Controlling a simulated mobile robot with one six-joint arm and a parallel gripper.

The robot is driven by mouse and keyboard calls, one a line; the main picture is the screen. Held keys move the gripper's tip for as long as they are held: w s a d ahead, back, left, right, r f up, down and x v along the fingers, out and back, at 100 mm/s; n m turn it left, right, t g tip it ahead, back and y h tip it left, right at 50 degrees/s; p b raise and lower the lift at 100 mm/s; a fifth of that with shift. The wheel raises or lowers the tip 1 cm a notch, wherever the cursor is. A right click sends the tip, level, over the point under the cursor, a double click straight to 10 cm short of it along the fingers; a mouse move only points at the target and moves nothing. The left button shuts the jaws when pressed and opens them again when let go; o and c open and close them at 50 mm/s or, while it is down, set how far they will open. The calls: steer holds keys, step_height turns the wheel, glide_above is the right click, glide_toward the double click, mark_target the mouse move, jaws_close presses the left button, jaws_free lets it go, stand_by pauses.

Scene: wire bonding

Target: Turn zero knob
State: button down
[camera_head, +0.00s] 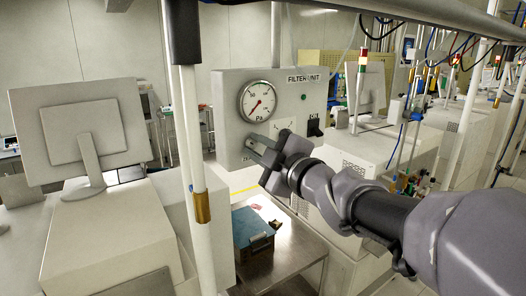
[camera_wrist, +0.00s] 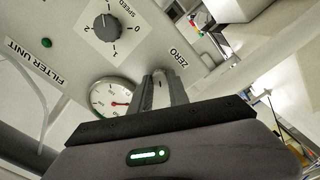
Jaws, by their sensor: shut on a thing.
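The filter unit (camera_head: 235,88) is a pale box with a round dial gauge (camera_head: 258,102), and my gripper (camera_head: 251,149) is at its lower left front. In the wrist view, my gripper (camera_wrist: 161,80) has its two grey fingers against the panel beside the ZERO label (camera_wrist: 174,60). The fingers are closed on the zero knob, which they mostly hide. The gauge (camera_wrist: 112,98) with its red needle is partly hidden behind my gripper.
A black speed knob (camera_wrist: 106,27) on a white dial plate and a green light (camera_wrist: 47,43) are on the same panel. A white post (camera_head: 187,130) stands left of the unit. A metal table (camera_head: 300,258) with a blue-topped box (camera_head: 252,224) is below.

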stand_by(0.4)
steer(key=c, duration=1.3)
jaws_free()
steer(key=shift+o, duration=0.2)
steer(key=v, duration=1.7)
steer(key=shift+s+d, duration=0.2)
